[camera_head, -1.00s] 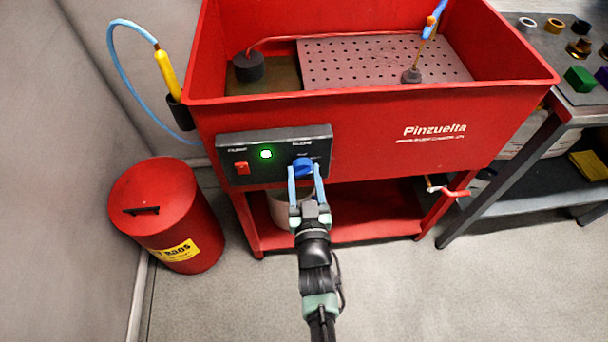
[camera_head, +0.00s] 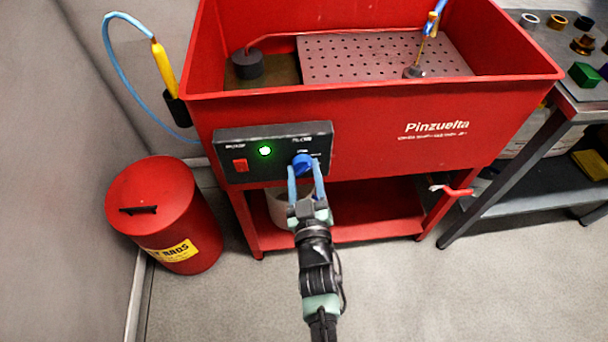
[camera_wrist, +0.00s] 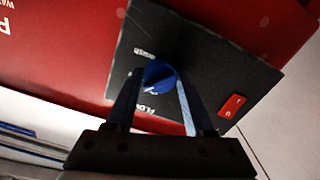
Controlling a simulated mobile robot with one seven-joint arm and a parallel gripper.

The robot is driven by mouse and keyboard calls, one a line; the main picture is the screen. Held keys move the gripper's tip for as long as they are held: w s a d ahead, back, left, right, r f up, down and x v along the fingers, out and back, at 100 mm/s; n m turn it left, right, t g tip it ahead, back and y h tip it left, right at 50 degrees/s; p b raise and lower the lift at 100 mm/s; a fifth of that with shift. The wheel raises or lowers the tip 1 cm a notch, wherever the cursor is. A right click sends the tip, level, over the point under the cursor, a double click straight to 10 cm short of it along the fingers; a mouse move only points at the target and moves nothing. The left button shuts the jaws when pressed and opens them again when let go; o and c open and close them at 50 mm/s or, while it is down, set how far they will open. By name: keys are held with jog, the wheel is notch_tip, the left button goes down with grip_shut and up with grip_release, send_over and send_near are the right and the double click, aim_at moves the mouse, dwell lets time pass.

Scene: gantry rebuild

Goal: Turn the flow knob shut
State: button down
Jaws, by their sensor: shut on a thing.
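The blue flow knob (camera_head: 302,162) sits on the right part of the black control panel (camera_head: 275,153) on the front of the red parts washer. My gripper (camera_head: 304,172) reaches up to it from below, with one light blue finger on each side of the knob. In the wrist view the knob (camera_wrist: 158,76) lies between the fingertips of my gripper (camera_wrist: 156,82), and the fingers are shut on it. The fingers hide part of the knob's sides and of the lettering near it.
A red switch (camera_head: 240,165) and a lit green lamp (camera_head: 265,151) are on the panel's left part. The washer's red basin (camera_head: 400,125) overhangs above a lower shelf. A red bin (camera_head: 160,210) stands at left and a workbench (camera_head: 530,150) at right. The floor in front is clear.

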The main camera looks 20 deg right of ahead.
jog(key=shift+n+b, duration=1.4)
jog(key=shift+n, duration=2.8)
jog(key=shift+c, duration=1.4)
grip_release()
jog(key=v, duration=1.3)
